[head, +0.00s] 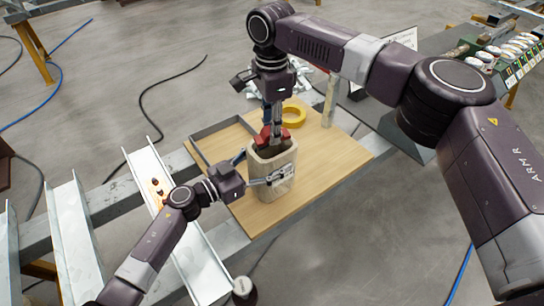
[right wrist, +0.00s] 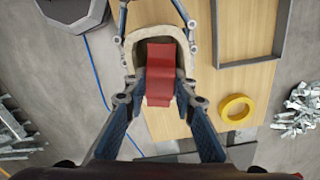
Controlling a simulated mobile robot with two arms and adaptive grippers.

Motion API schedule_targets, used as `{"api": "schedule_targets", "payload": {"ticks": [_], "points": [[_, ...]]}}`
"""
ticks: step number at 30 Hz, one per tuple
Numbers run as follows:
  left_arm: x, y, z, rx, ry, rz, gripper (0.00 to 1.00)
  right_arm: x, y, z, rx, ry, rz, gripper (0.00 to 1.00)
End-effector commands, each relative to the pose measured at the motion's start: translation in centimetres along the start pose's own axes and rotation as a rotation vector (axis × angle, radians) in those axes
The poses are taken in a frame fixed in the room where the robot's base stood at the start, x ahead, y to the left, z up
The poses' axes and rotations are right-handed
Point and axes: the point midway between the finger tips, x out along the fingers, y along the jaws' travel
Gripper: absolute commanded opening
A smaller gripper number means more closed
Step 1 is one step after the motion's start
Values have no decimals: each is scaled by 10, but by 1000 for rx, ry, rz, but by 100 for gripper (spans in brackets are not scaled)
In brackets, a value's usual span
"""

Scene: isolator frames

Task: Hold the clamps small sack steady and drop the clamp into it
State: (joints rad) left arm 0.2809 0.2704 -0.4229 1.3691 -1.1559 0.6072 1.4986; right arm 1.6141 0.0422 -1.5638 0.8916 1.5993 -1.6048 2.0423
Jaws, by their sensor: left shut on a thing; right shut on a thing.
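The clamps small sack (head: 275,190) is a beige, open-topped bag standing upright on the wooden board. The clamp (head: 267,135) is red. My right gripper (head: 272,128) is shut on it, pointing down at the sack's mouth. In the right wrist view the red clamp (right wrist: 160,75) lies between the fingers of my right gripper (right wrist: 158,95), over the opening of the sack (right wrist: 185,35). How deep the clamp sits in the sack is hard to tell.
A yellow tape roll (head: 293,115) lies on the wooden board (head: 325,160) behind the sack. A grey frame-like tray (head: 200,137) is at the board's left. Metal parts (right wrist: 298,112) lie beyond the board. The board's front right is clear.

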Motion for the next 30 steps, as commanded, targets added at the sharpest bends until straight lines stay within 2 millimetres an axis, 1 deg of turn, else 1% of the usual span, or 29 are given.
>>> {"api": "schedule_targets", "payload": {"ticks": [3,4,9,17,20,23,30], "points": [[0,0,0,0,-1,0,43,-1,0,0,0,0,-1,0],[0,0,0,0,-1,0,43,-1,0,0,0,0,-1,27],[0,0,0,0,-1,0,43,-1,0,0,0,0,-1,45],[0,0,0,0,0,0,43,0,0,0,0,0,1,45],[0,0,0,0,0,0,43,-6,0,0,0,-1,-1,45],[0,0,0,1,0,0,43,-20,0,0,0,-2,-1,45],[0,0,0,1,0,-1,43,-72,-1,1,0,-2,-4,45]]}}
